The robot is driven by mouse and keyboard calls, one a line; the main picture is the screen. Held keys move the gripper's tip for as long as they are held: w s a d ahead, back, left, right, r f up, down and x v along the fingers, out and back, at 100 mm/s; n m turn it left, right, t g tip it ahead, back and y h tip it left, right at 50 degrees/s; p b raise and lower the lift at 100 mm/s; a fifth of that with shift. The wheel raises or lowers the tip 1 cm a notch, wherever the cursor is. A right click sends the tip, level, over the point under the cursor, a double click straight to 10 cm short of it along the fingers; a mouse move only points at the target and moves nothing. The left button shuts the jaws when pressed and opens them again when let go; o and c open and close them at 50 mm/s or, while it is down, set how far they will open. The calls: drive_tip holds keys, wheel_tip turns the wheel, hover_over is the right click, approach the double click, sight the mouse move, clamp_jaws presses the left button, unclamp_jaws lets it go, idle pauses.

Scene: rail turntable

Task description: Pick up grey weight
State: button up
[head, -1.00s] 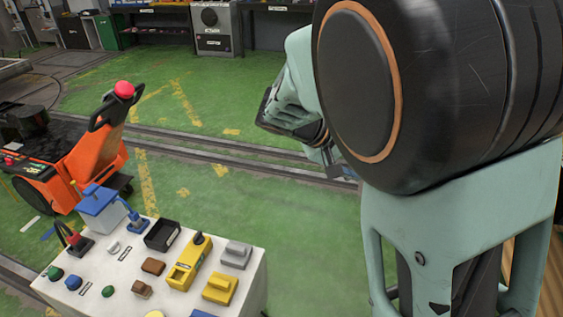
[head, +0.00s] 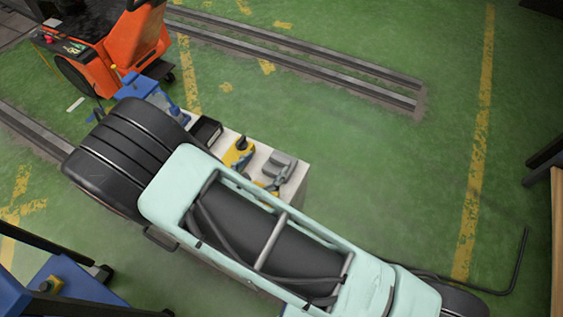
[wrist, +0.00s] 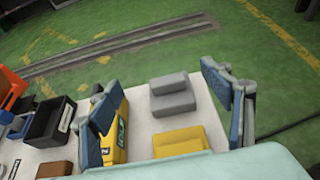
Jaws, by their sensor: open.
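The grey weight (wrist: 173,95) is a stepped grey block on the white table top (wrist: 140,118). In the wrist view it stands upright between and beyond the two blue fingers of my gripper (wrist: 165,110). The fingers are wide apart and nothing is between their tips. In the head view the grey weight (head: 279,166) sits near the table's right end, just beyond my arm.
A yellow block (wrist: 180,141) lies just nearer than the grey weight. A yellow device (wrist: 116,130) stands to its left, partly behind the left finger. A black open box (wrist: 50,122) is further left. An orange vehicle (head: 115,45) stands beyond the table.

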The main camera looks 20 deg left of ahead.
drive_tip(key=b, duration=0.1)
approach(278, 161)
drive_tip(key=shift+w+d+f, duration=0.15)
drive_tip(key=shift+w+f, duration=0.2)
drive_tip(key=shift+w, duration=0.3)
drive_tip(key=b+x, duration=0.1)
drive_tip(key=x, duration=0.6)
drive_tip(key=shift+w+f+b, duration=0.15)
drive_tip(key=shift+w+b, duration=0.1)
drive_tip(key=shift+b, duration=0.15)
drive_tip(key=shift+c, duration=0.2)
clamp_jaws()
